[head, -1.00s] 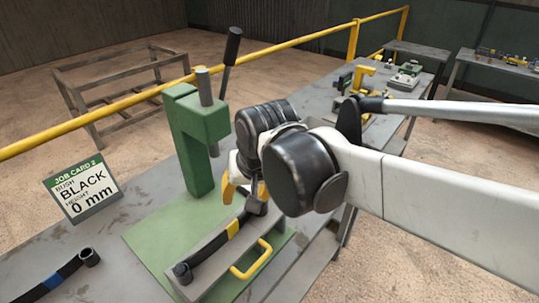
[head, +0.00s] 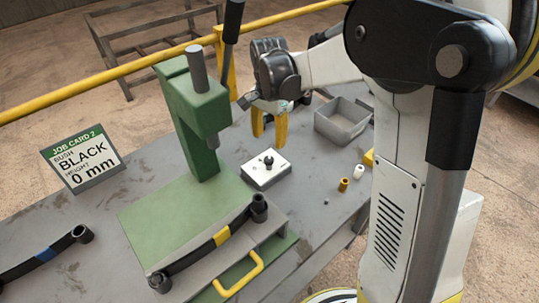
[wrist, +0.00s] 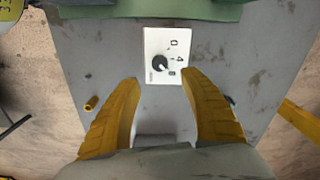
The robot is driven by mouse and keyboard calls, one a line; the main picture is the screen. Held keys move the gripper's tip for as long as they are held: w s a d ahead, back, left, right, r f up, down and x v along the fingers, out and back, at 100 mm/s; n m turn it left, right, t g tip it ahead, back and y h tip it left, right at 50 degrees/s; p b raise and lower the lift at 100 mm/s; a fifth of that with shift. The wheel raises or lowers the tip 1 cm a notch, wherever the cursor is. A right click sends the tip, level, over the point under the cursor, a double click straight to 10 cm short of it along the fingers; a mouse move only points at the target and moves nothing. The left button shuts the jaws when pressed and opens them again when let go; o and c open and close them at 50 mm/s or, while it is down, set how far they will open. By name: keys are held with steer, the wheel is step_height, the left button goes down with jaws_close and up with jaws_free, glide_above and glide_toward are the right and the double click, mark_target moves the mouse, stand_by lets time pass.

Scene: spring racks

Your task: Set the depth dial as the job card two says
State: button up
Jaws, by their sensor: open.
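Job card 2 (head: 82,160) stands on the bench at the left and reads bush BLACK, height 0 mm. The depth dial is a white plate (head: 254,176) with a black knob (head: 268,160), to the right of the green press (head: 192,110). In the wrist view the knob (wrist: 159,63) has the marks 0, 4 and 8 on its right side; I cannot tell clearly which mark it points at. My gripper (head: 269,127) is open and empty, above and behind the dial in the head view.
A leaf spring with a yellow band (head: 221,236) lies in the press fixture. A blue-banded spring (head: 45,254) lies at left. A grey bin (head: 325,124) stands right of the dial. A brass bush (head: 343,184) and a white bush (head: 358,171) stand near the bench edge.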

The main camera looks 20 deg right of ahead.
mark_target(269, 159)
step_height(269, 159, down, 9)
steer(key=b, duration=0.3)
steer(key=shift+f, duration=0.2)
steer(key=shift+s, duration=0.1)
jaws_close()
